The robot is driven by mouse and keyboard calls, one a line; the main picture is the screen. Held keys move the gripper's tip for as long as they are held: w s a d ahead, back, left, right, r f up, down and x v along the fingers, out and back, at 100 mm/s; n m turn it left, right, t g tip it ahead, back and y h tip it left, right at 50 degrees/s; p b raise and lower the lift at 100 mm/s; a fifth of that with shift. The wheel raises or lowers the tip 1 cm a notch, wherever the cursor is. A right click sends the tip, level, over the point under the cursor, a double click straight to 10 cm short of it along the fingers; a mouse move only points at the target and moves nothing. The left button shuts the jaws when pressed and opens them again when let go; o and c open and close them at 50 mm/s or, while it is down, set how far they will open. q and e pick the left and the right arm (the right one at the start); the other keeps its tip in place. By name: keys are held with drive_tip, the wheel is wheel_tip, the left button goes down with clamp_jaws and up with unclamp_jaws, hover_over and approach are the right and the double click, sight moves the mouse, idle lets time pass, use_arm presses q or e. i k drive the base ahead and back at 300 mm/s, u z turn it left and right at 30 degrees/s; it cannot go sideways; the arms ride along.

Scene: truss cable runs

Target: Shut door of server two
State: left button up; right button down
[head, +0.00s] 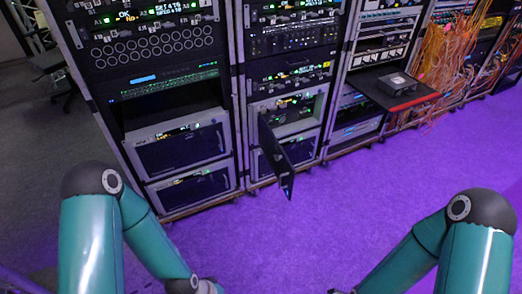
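An open dark door (275,155) stands out from the lower part of the second rack, swung towards me. It seems to be attached at its left edge, beside an open server bay (295,115) with lit parts inside. I cannot read a label that says which server is number two. My two arms reach in from the lower left and lower right corners. Both grippers are below the frame's bottom edge, well apart from the door. Whether they are open or shut is hidden.
The left rack has two shut dark panels (187,150) low down. A shelf (395,92) with a grey device juts out from the third rack. Orange cables (450,60) hang at the far right. The purple-lit floor (330,215) before the racks is clear.

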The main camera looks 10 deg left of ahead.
sight(284, 170)
drive_tip(key=u, duration=0.05)
drive_tip(key=i, duration=1.15)
drive_tip(key=u, duration=0.85)
